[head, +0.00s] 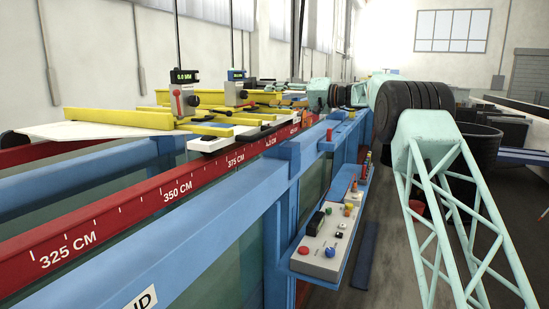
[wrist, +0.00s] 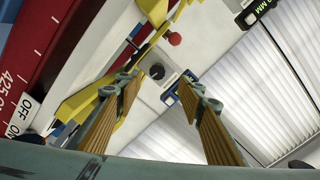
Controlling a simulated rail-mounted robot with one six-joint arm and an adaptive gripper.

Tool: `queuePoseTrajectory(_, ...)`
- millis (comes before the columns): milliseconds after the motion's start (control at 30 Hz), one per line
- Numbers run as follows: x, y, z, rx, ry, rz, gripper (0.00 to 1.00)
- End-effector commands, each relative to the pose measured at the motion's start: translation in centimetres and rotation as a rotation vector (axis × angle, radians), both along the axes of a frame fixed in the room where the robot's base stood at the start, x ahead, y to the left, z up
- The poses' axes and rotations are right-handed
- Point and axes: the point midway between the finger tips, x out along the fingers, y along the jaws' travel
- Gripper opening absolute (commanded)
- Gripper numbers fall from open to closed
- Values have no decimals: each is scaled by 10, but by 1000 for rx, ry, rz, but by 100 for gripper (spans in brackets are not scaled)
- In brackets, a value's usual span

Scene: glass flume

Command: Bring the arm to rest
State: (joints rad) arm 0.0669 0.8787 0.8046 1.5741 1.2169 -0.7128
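My gripper (wrist: 162,84) shows in the wrist view with its two ribbed, tan-padded fingers spread apart. It is open, and nothing is held between the pads. Behind the gap are a pale panel with a dark round knob (wrist: 157,71) and a red ball knob (wrist: 175,39); I cannot tell how far off they are. In the head view my pale green arm rises at the right and reaches away along the flume (head: 218,217). The gripper's fingers are too small and far there to make out.
A red rail (head: 130,212) with a centimetre scale runs along the flume's blue top edge. A yellow-framed carriage (head: 125,118) with gauges (head: 184,76) stands over it. A control box (head: 330,235) with coloured buttons hangs on the side. A dark bin (head: 480,147) stands behind the arm.

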Motion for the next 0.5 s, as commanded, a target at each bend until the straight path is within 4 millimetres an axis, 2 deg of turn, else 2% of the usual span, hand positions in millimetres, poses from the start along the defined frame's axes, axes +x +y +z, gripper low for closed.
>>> queuePoseTrajectory(500,-71,4,10,-145,102,-15,36)
